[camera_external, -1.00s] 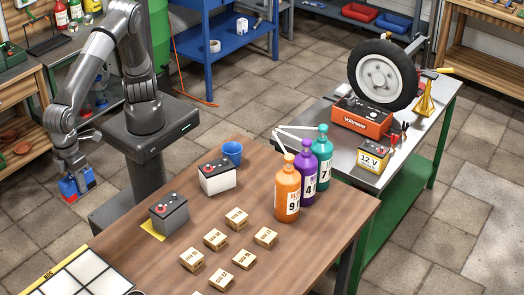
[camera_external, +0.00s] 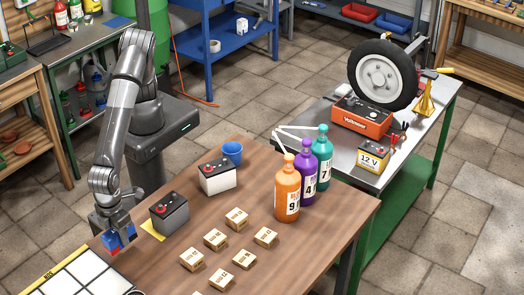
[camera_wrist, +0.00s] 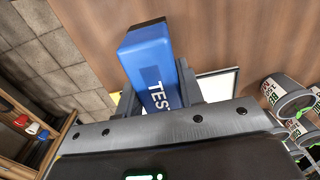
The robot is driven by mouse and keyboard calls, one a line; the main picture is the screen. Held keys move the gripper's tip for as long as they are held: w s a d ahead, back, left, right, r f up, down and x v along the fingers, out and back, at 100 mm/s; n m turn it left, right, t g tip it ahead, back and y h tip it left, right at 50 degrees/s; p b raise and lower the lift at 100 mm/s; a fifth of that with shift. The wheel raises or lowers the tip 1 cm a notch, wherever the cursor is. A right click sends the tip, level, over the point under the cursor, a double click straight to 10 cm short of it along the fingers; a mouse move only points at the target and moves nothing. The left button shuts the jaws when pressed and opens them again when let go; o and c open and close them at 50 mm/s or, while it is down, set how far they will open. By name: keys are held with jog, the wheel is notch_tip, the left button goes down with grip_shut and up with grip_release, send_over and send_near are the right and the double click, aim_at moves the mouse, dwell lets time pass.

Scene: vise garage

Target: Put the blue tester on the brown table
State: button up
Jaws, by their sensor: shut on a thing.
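The blue tester (camera_external: 117,239) is held in my gripper (camera_external: 113,229), which is shut on it. In the external view the tester is at the left edge of the brown table (camera_external: 255,255), beside the white-tiled tray; whether it touches the table cannot be told. In the wrist view the tester (camera_wrist: 151,62) shows its blue face with white lettering, between the fingers, with the brown tabletop (camera_wrist: 215,35) behind it.
Near my gripper are a grey battery (camera_external: 169,213) on a yellow mat and a white-tiled tray (camera_external: 85,272). A white battery (camera_external: 217,177), blue cup (camera_external: 232,152), several small boxes (camera_external: 215,238) and an orange bottle (camera_external: 287,195) also stand on the table.

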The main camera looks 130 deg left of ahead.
jog(key=shift+w+f, duration=0.15)
jog(key=shift+w, duration=0.05)
jog(key=shift+f, duration=1.95)
jog(key=shift+f, duration=0.15)
jog(key=o, duration=1.1)
